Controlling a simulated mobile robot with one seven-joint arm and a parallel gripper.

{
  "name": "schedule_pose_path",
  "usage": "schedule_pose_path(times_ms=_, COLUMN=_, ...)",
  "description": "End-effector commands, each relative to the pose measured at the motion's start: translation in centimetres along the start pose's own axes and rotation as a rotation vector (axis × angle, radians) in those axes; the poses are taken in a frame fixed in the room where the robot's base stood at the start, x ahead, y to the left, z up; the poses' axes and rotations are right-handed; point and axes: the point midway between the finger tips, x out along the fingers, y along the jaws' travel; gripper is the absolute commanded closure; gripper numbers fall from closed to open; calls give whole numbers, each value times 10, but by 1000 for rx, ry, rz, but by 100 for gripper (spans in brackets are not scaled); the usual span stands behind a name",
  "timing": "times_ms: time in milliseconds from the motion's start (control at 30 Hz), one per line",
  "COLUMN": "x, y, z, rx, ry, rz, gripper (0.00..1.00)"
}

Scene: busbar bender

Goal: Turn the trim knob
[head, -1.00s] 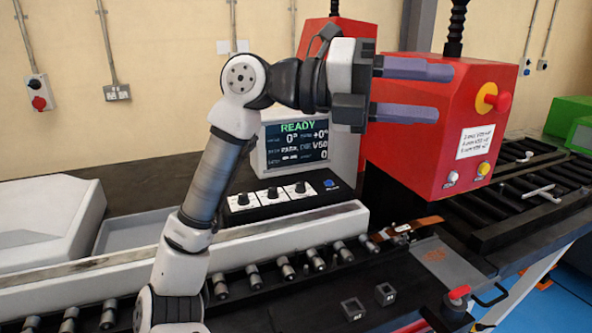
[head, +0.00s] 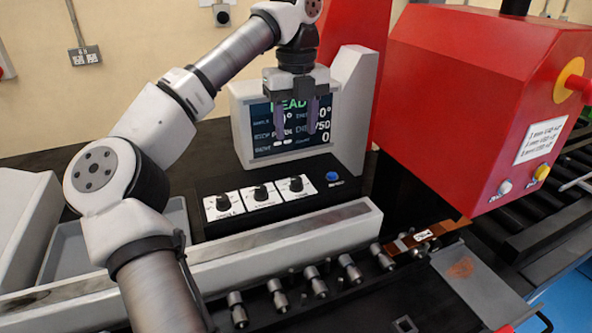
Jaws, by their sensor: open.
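A black control panel (head: 268,197) carries three black knobs on white label plates: a left knob (head: 223,202), a middle knob (head: 261,192) and a right knob (head: 296,184). The labels are too small to read, so I cannot tell which one is the trim knob. A blue button (head: 332,176) sits right of them. My gripper (head: 299,131) is open and empty, fingers pointing down, above the panel and in front of the display (head: 288,138), which it partly hides. It appears clear of all the knobs.
A red machine housing (head: 470,100) stands to the right, with a red knob on a yellow disc. A light rail (head: 270,232) and several metal rollers (head: 318,282) run in front of the panel. A copper-coloured bar (head: 428,235) lies at the right. A grey tray (head: 80,255) is at the left.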

Motion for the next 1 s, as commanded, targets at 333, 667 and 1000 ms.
schedule_pose_path(times_ms=333, x=56, y=-1, z=-1, rx=5, ry=6, rz=-5, gripper=51)
schedule_pose_path(times_ms=667, x=103, y=-1, z=-1, rx=4, ry=5, rz=-6, gripper=51)
schedule_pose_path(times_ms=1000, x=120, y=-1, z=-1, rx=3, ry=1, rz=-5, gripper=51)
